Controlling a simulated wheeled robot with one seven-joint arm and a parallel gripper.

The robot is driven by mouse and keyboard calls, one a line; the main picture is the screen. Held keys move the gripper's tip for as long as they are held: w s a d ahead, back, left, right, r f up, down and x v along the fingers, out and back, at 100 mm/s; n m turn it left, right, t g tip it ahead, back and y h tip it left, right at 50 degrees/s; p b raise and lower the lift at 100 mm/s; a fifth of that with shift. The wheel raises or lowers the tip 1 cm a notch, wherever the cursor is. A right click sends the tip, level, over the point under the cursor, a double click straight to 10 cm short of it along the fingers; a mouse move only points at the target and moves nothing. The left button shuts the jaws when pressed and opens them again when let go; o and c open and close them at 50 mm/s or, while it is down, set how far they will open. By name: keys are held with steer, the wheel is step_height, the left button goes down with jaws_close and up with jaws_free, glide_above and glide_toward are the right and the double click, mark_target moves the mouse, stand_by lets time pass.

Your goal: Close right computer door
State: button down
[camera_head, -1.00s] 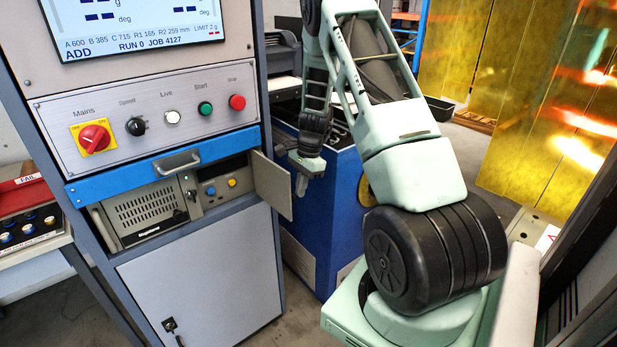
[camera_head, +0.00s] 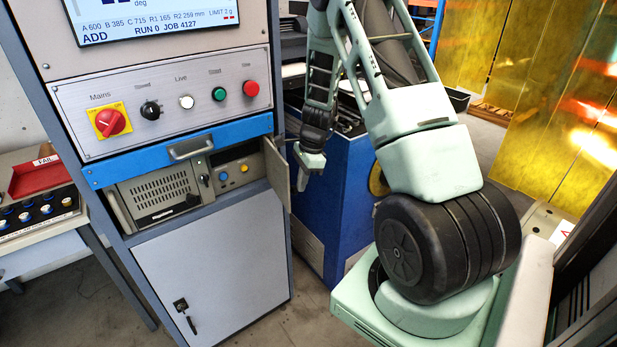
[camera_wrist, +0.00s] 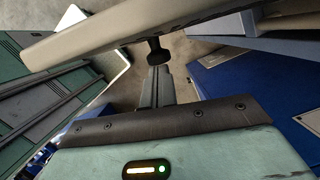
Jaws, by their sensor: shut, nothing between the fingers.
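The right computer door (camera_head: 276,175) is a small beige panel at the right side of the computer compartment. It stands open, swung out from the cabinet and seen at a steep angle. In the wrist view the beige panel across the top (camera_wrist: 130,35) appears to be this door, with a black knob (camera_wrist: 158,53) on its near side. My gripper (camera_head: 302,184) points down just to the right of the door. Its fingers (camera_wrist: 157,84) are together and empty, close to the knob. I cannot tell whether they touch it.
The compartment holds a grey vented computer (camera_head: 160,197) below a blue ledge (camera_head: 150,152). A panel with knobs and buttons (camera_head: 165,98) is above. A blue machine (camera_head: 350,190) stands behind my gripper. A side table with a red FAIL tray (camera_head: 35,175) is at the left.

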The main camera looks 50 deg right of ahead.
steer(key=w+a+m+t+h+p, duration=0.1)
steer(key=w+a+m+h+p, duration=0.1)
steer(key=w+a+m+p, duration=0.5)
steer(key=shift+w+a+m, duration=1.05)
steer(key=shift+a+m, duration=1.15)
steer(key=shift+a, duration=0.75)
steer(key=shift+s, duration=0.1)
